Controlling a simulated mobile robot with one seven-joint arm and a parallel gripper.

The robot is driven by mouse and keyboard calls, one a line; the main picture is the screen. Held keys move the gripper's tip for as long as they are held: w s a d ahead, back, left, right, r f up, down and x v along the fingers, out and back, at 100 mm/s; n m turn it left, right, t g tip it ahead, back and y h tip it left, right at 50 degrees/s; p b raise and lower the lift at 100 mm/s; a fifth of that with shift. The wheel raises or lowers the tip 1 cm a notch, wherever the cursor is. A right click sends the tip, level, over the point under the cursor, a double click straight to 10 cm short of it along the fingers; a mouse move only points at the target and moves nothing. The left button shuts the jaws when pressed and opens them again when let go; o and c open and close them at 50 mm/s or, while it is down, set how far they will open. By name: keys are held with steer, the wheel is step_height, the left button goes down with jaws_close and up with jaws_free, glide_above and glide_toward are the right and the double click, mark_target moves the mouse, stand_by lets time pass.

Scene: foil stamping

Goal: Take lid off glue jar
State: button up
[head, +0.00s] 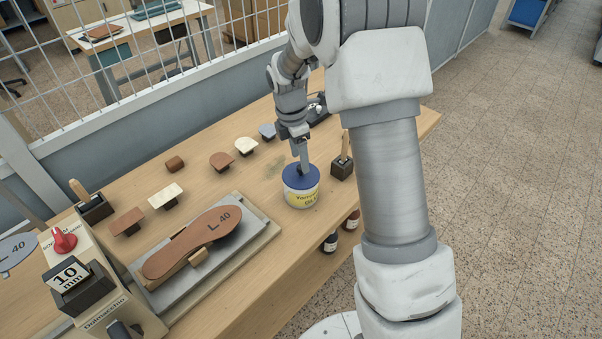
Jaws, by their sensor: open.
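The glue jar (301,198) stands upright on the wooden table near its front edge, right of the middle. It has a pale body with a yellow label. Its blue lid (294,179) sits on top. My gripper (304,169) points down directly over the lid, with its fingertips at or just above the lid's top. The fingers overlap in this view, so whether they touch the lid is hard to see. My gripper is open.
A dark block with a wooden-handled tool (342,166) stands close right of the jar. A sole (192,242) lies on a plate to the left. Several small pieces (222,160) lie behind. A wire fence (150,60) runs along the back.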

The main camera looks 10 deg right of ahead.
mark_target(301, 172)
steer(key=shift+w+d+f, duration=0.1)
steer(key=shift+w+f, duration=0.05)
steer(key=shift+f, duration=1.25)
jaws_close()
